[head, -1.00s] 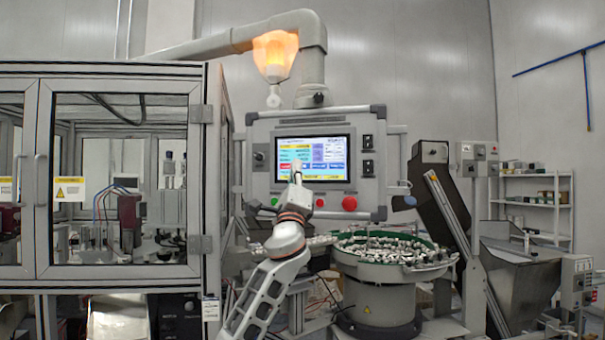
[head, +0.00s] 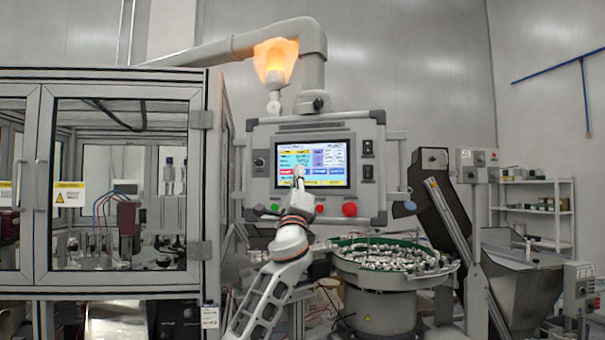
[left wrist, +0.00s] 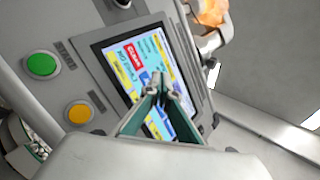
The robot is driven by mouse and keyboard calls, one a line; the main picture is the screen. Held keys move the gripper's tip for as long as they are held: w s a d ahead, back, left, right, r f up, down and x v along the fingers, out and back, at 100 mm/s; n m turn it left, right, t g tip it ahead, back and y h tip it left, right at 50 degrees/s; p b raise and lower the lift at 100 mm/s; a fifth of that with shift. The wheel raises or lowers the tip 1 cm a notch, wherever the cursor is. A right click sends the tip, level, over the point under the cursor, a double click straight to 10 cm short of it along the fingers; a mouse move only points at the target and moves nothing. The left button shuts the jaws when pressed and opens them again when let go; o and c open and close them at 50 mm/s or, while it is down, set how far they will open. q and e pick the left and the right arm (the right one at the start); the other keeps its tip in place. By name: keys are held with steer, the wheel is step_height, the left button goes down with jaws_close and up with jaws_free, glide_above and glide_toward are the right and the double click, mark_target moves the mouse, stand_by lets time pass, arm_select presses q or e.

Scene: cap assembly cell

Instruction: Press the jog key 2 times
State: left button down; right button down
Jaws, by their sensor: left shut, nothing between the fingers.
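The touchscreen (head: 322,152) is lit on the grey control panel (head: 262,195), with coloured fields and a row of keys low down. I cannot read which key is the jog key. My left gripper (head: 299,172) is shut and empty, its tips in front of the lower left part of the screen, covering some of the key row. In the left wrist view the shut fingertips (left wrist: 166,86) stand over the screen (left wrist: 124,52), near a red key (left wrist: 132,55) and several blue and yellow fields. I cannot tell whether the tips touch the glass. My right gripper is out of view.
Below the screen are a red knob (head: 349,209) and a green button (left wrist: 41,65), with a yellow button (left wrist: 79,113) beside the green one. A bowl feeder (head: 385,270) full of parts stands below right. A glazed cabinet (head: 120,180) is at left.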

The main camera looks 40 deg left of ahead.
arm_select(q)
steer(key=shift+w+a, duration=0.1)
steer(key=shift+w, duration=0.05)
stand_by(0.7)
steer(key=shift+w, duration=0.25)
steer(key=shift+w+a+b, duration=0.2)
steer(key=shift+w+b, duration=0.05)
steer(key=shift+b, duration=0.2)
stand_by(0.4)
steer(key=shift+s+d+p, duration=0.3)
steer(key=shift+s+p, duration=0.25)
steer(key=shift+s, duration=0.1)
stand_by(0.3)
